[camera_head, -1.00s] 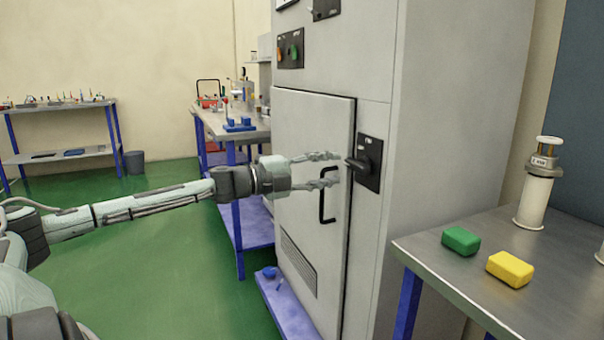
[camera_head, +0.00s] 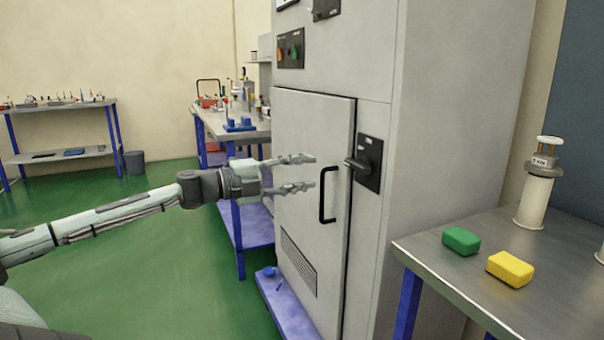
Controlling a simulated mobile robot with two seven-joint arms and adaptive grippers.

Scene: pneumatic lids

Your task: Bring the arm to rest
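My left arm comes in from the left, stretched toward the grey cabinet (camera_head: 440,130). My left gripper (camera_head: 308,173) is open, with its two fingers apart and nothing between them. It is in front of the cabinet door (camera_head: 312,120), left of the black door handle (camera_head: 323,196) and the black rotary switch handle (camera_head: 358,165). It appears clear of both. The door looks shut. My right gripper is not in view.
A metal table (camera_head: 470,283) at the right holds a green block (camera_head: 461,240), a yellow block (camera_head: 510,269) and a white cylinder (camera_head: 535,200). A workbench (camera_head: 250,133) stands behind my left gripper. Green floor (camera_head: 140,270) is open at the left.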

